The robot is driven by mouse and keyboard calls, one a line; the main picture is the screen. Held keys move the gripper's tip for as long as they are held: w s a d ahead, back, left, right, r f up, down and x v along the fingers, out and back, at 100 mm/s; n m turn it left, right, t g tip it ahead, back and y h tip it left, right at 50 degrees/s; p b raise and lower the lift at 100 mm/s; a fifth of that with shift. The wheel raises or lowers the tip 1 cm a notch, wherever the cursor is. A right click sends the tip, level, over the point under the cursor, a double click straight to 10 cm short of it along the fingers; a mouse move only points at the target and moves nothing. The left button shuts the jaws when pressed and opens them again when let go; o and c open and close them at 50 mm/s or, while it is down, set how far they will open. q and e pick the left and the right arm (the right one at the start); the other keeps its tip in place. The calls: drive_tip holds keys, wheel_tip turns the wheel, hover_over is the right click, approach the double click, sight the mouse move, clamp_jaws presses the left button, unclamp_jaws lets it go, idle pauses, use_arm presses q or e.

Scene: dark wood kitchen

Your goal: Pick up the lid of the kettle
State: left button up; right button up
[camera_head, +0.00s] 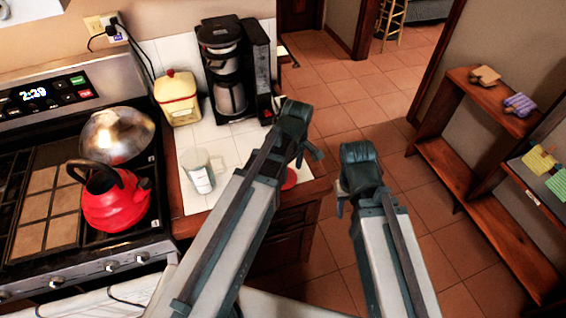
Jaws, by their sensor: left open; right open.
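A red kettle (112,209) with a black arched handle stands on the stove at the left. I cannot clearly make out its lid under the handle. A shiny metal dome (117,134), which looks like a pot lid or bowl, sits just behind the kettle on the stove. My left gripper (310,150) is open and empty, over the right edge of the counter, well to the right of the kettle. My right gripper (345,196) is open and empty, further right over the tiled floor. Neither gripper touches anything I can see.
The stove (45,215) adjoins a white tiled counter (235,148). On the counter are a glass mug (198,172), a yellow canister (177,98) and a coffee maker (225,60). A wooden shelf (480,200) stands at the right. The floor between is clear.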

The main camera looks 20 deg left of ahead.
use_arm(q)
drive_tip(key=w+a+r+n+p, duration=0.45)
drive_tip(key=r+n, duration=0.25)
drive_tip(key=n, duration=0.2)
use_arm(e)
wheel_tip(320, 180, up, 6)
drive_tip(key=r, duration=0.1)
use_arm(q)
wheel_tip(320, 180, down, 9)
drive_tip(key=b, duration=0.9)
drive_tip(key=shift+s+a+f, duration=0.1)
drive_tip(key=shift+a+f, duration=0.05)
drive_tip(key=shift+f, duration=0.05)
use_arm(e)
wheel_tip(320, 180, down, 9)
drive_tip(key=shift+f, duration=0.25)
use_arm(q)
drive_tip(key=f+b, duration=0.3)
drive_tip(key=d+f+b, duration=0.1)
drive_tip(key=f+b, duration=0.1)
drive_tip(key=shift+w+f, duration=0.1)
drive_tip(key=shift+w, duration=0.15)
use_arm(e)
wheel_tip(320, 180, down, 5)
drive_tip(key=shift+r, duration=0.1)
use_arm(q)
clamp_jaws()
